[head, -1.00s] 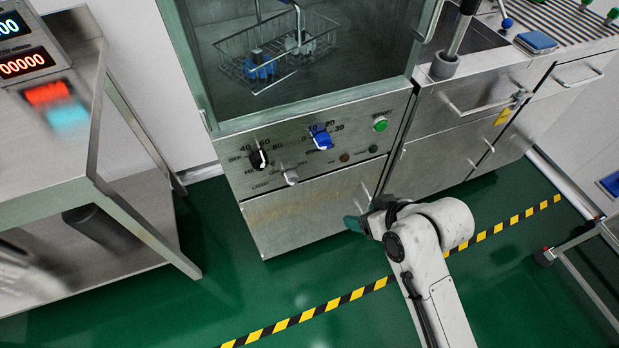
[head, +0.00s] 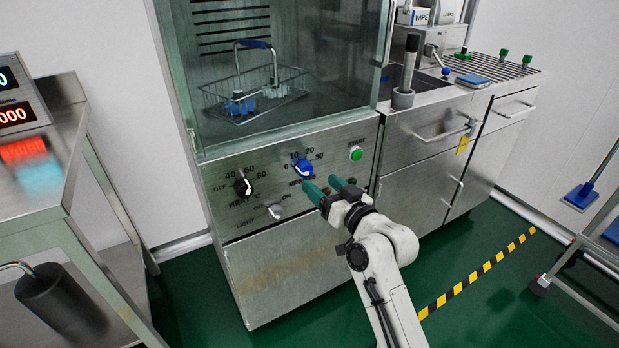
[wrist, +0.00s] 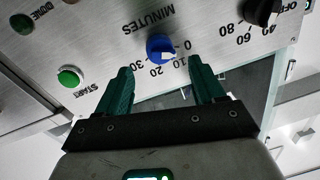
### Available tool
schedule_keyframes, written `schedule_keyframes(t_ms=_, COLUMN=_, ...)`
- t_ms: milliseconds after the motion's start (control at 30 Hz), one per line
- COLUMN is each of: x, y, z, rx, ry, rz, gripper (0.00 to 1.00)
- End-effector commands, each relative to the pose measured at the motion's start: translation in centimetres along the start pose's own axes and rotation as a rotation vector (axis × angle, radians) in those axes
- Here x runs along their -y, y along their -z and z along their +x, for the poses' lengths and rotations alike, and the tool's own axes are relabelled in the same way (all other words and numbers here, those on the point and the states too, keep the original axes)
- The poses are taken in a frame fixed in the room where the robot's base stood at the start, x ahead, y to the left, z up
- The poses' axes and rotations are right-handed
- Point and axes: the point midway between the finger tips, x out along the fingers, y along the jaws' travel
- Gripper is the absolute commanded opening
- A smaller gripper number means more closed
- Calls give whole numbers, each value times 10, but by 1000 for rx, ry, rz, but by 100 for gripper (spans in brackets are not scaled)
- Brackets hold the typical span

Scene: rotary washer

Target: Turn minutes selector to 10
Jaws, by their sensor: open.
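The minutes selector is a blue knob (head: 303,170) on the steel front panel of the washer, with 0, 10, 20 and 30 printed around it. It also shows in the wrist view (wrist: 160,47), where the print is upside down. Its exact pointer setting is too small to tell. My gripper (head: 322,184) has green fingers and is open and empty, just in front of the panel, slightly below and right of the knob in the head view. In the wrist view, the knob appears between and beyond the open fingertips (wrist: 160,65), with no clear contact.
A glass chamber with a wire basket (head: 255,97) is above.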

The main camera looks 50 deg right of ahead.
Motion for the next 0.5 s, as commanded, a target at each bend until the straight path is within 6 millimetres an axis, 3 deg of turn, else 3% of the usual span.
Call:
schedule_keyframes(t_ms=200, x=0, y=0, z=37, rx=0, ry=1, rz=-1, gripper=68)
schedule_keyframes(t_ms=500, x=0, y=-1, z=56, rx=2, ry=0, rz=0, gripper=68)
